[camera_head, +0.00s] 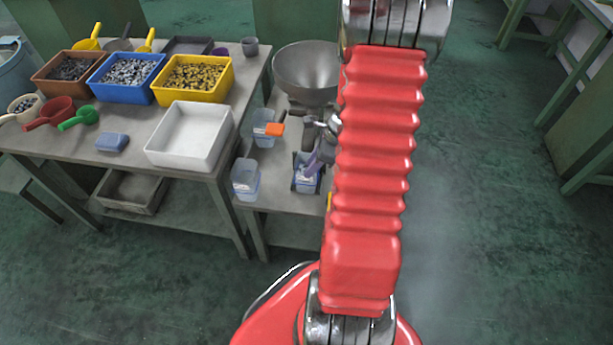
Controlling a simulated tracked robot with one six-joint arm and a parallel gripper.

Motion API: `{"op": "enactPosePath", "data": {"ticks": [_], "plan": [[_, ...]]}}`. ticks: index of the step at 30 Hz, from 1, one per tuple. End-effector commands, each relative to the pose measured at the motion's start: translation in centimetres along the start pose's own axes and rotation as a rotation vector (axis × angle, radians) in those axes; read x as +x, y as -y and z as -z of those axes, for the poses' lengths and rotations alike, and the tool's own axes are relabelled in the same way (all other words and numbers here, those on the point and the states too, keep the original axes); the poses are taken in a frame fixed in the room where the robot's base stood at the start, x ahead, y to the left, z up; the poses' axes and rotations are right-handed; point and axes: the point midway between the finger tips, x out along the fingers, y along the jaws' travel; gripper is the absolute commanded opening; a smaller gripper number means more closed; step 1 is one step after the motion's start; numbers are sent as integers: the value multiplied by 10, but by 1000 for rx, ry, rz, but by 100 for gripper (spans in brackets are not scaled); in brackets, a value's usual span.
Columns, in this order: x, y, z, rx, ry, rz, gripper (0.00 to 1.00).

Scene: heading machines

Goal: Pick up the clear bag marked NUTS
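No lettering is legible, so I cannot tell which item is the bag marked NUTS. Several pale, see-through holders stand on the low side table (262,200). One holder (246,181) is at its front left, and one (263,130) further back has an orange piece (275,129) beside it. A third holder (306,178), with whitish contents, sits close to my red arm. Grey and purple parts show just above this third holder at the arm's left edge. My arm hides the area behind it, and I cannot make out my gripper's fingers.
A large metal bowl (306,72) stands at the side table's back. The bigger table on the left holds brown (62,86), blue (128,94) and yellow (193,98) bins of small parts, an empty white tray (190,155) and scoops. Green floor (490,220) is open on the right.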

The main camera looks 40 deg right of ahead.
Motion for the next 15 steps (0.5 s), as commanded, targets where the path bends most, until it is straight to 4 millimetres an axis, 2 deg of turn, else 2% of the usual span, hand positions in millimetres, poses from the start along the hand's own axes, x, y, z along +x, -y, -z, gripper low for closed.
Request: {"op": "enactPosePath", "data": {"ticks": [3,15], "plan": [[7,0,0,2,0,0,24],[10,0,0,1,0,0,24]]}}
